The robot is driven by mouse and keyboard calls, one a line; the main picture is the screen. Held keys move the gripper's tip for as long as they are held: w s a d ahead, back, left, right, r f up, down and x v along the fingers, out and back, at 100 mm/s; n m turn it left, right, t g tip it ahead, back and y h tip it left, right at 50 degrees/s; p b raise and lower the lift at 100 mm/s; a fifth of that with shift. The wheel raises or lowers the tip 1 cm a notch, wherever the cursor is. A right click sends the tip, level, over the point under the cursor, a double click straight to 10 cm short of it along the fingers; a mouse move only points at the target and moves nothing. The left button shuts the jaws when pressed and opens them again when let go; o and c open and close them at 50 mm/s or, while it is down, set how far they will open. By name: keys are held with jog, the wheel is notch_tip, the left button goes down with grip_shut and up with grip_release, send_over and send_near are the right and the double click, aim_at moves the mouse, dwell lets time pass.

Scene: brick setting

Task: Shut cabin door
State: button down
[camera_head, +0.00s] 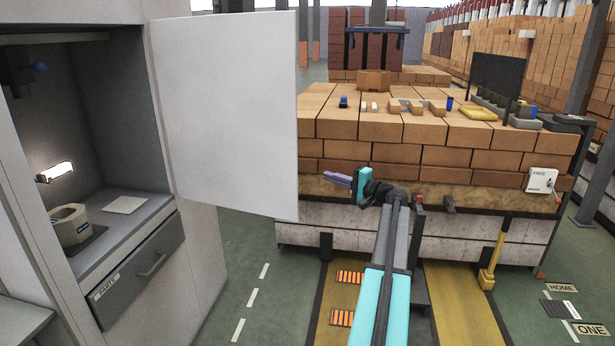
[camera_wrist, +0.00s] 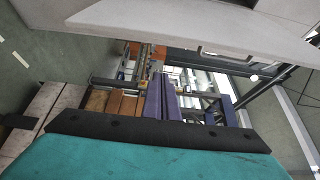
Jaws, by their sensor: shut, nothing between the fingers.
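The cabin door (camera_head: 230,110) is a plain white panel. It stands open, swung out to the right of the cabin (camera_head: 180,240), whose inside is in plain view. My gripper (camera_head: 328,177) has purple fingers and is right of the door's free edge, pointing left toward it. In the picture a gap shows between the fingertips and the door; how far apart they are in depth I cannot tell. The fingers are shut and empty. They also show side by side in the wrist view (camera_wrist: 160,95), below a pale panel (camera_wrist: 180,22) that may be the door.
Inside the cabin are a lit lamp (camera_head: 55,172), a beige block-like holder (camera_head: 69,224) and a flat plate (camera_head: 125,205). A grey drawer (camera_head: 140,268) is below. A brick-topped bench (camera_head: 400,155) stands behind my arm. Green floor (camera_head: 245,265) is clear below the door.

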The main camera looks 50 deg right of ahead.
jog(key=shift+w, duration=0.1)
jog(key=w+a+p, duration=0.3)
jog(key=w+a, duration=0.1)
jog(key=w, duration=0.4)
jog(key=shift+w+a, duration=0.15)
dwell(0.8)
jog(key=shift+w+a+f, duration=0.1)
jog(key=shift+a, duration=0.15)
